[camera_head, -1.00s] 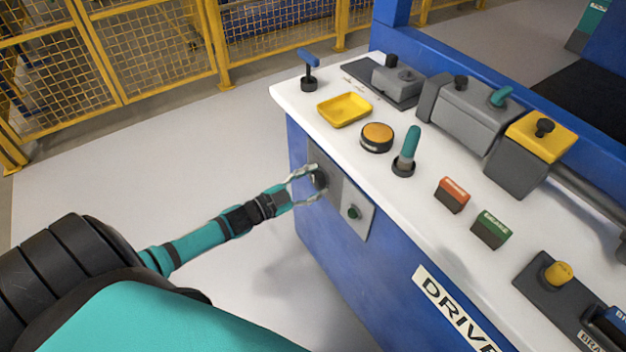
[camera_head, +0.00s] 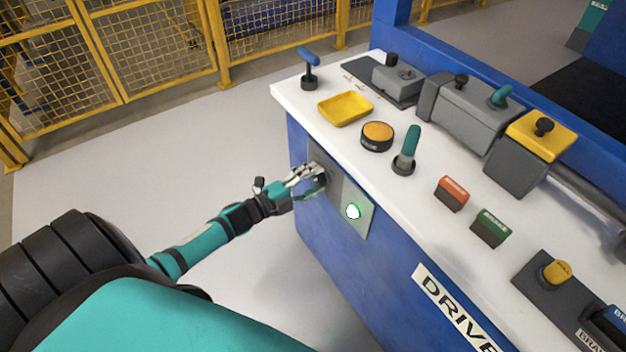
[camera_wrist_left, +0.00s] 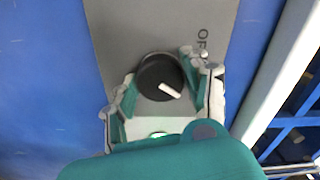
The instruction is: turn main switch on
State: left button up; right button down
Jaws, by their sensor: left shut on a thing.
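The main switch is a round black knob with a white pointer line; it shows in the left wrist view (camera_wrist_left: 158,80) on a grey plate (camera_wrist_left: 110,30). In the head view the grey plate (camera_head: 362,222) is on the blue front of the console. A round lamp (camera_head: 353,211) on the plate glows green-white. My left gripper (camera_head: 318,178) is at the knob and shut on it; in the left wrist view its fingers (camera_wrist_left: 162,88) are on both sides of the knob. The gripper hides most of the knob in the head view. My right gripper is not in view.
The white console top (camera_head: 330,125) carries a yellow tray (camera_head: 345,107), an orange button (camera_head: 377,135), a teal lever (camera_head: 409,145), and red (camera_head: 452,193) and green (camera_head: 491,228) blocks. Yellow mesh fencing (camera_head: 150,45) stands behind. The floor left of the console is clear.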

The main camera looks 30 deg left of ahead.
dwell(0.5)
pick_arm(q)
jog(key=o, duration=1.2)
jog(key=shift+c, duration=0.2)
jog(key=v, duration=1.2)
jog(key=shift+d, duration=0.1)
